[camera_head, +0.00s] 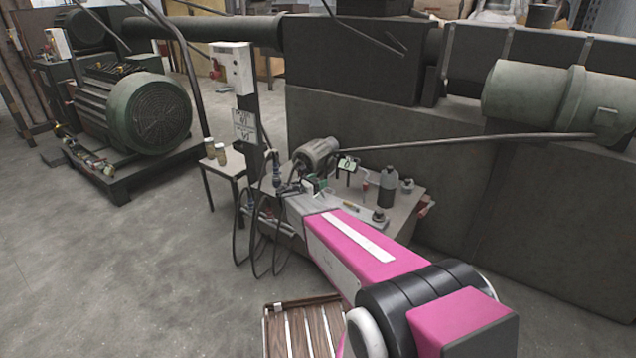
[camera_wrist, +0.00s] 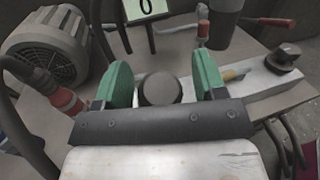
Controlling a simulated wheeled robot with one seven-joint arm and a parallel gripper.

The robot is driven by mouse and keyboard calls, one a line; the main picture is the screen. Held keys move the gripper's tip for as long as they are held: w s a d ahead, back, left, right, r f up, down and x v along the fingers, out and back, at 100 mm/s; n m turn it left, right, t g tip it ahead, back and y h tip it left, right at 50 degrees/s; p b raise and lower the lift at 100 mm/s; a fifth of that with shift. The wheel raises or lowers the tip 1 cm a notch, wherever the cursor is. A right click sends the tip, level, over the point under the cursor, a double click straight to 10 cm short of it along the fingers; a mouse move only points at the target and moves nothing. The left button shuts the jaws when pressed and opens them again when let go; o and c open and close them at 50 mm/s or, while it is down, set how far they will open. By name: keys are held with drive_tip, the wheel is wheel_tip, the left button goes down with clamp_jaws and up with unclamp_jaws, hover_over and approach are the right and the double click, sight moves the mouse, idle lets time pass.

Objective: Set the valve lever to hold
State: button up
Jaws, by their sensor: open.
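My gripper (camera_wrist: 164,80) has two green fingers spread apart in the wrist view. In the head view my gripper (camera_head: 316,188) is over the small work table at the end of my pink arm. A dark round knob (camera_wrist: 160,89) shows between the fingers, with space on both sides; I cannot tell its depth. A pale metal bar (camera_wrist: 255,80) runs right from there to a black knob (camera_wrist: 285,56). A sign reading 0 (camera_wrist: 147,7) stands behind; it also shows in the head view (camera_head: 347,164). I cannot tell for sure which part is the valve lever.
A grey motor (camera_wrist: 45,48) with red-ended hoses is at the left. A dark bottle (camera_head: 387,187) and a red-handled tool (camera_head: 365,182) stand on the work table (camera_head: 403,208). A red handle (camera_wrist: 272,21) juts out at right. Large dark machinery closes the back.

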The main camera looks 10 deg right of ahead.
drive_tip(key=shift+d, duration=0.1)
clamp_jaws()
drive_tip(key=shift+w+d+r+y, duration=0.3)
drive_tip(key=shift+w+d+y, duration=0.1)
drive_tip(key=shift+w+d, duration=0.1)
drive_tip(key=shift+w+d+r+n+g+y, duration=0.15)
drive_tip(key=shift+w+d+n+g+y, duration=0.1)
drive_tip(key=shift+w+d+g+y, duration=0.65)
drive_tip(key=shift+w+d+r+n+g+y, duration=0.15)
drive_tip(key=shift+w+d+n+g+y, duration=0.15)
drive_tip(key=shift+w+d+y, duration=0.55)
drive_tip(key=shift+w+d+h, duration=0.25)
drive_tip(key=shift+w, duration=0.05)
unclamp_jaws()
